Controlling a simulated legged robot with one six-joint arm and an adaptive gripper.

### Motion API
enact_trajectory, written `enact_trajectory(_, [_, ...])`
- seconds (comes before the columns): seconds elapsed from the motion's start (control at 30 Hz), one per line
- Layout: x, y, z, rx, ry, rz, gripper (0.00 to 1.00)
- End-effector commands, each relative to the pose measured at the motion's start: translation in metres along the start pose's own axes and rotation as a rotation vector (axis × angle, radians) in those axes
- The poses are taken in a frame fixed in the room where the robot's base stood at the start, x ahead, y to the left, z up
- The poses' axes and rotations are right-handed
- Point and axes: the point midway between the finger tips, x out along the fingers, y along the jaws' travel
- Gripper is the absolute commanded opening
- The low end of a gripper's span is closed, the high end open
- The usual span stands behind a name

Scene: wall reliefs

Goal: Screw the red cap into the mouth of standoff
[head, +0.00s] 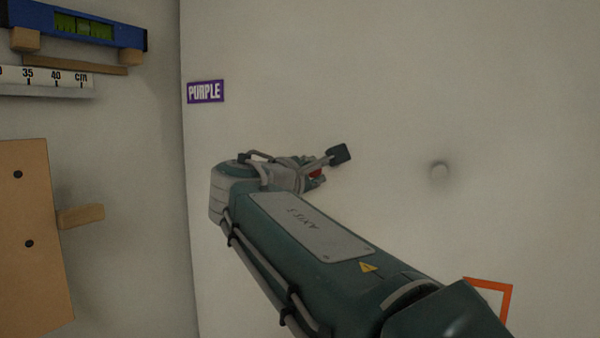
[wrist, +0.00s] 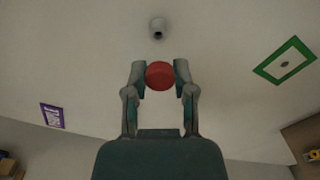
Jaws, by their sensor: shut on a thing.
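The red cap (wrist: 160,75) is between the two fingers of my gripper (wrist: 160,78) in the wrist view, and the fingers are shut on it. In the head view the standoff (head: 439,170) is to the right of my gripper. Its mouth is too small to make out clearly.
A purple sign (head: 205,91) is on the wall at upper left. An orange frame (head: 490,290) is at lower right, partly behind my arm. A green frame (wrist: 285,61) shows in the wrist view. A blue level (head: 75,25), ruler (head: 45,80) and brown board (head: 30,235) are at left.

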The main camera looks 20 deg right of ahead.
Motion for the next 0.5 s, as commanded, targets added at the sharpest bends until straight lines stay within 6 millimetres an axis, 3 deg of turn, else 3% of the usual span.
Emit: enact_trajectory(0.5, [0.040,0.001,-0.002,-0.002,-0.001,0.000,0.09])
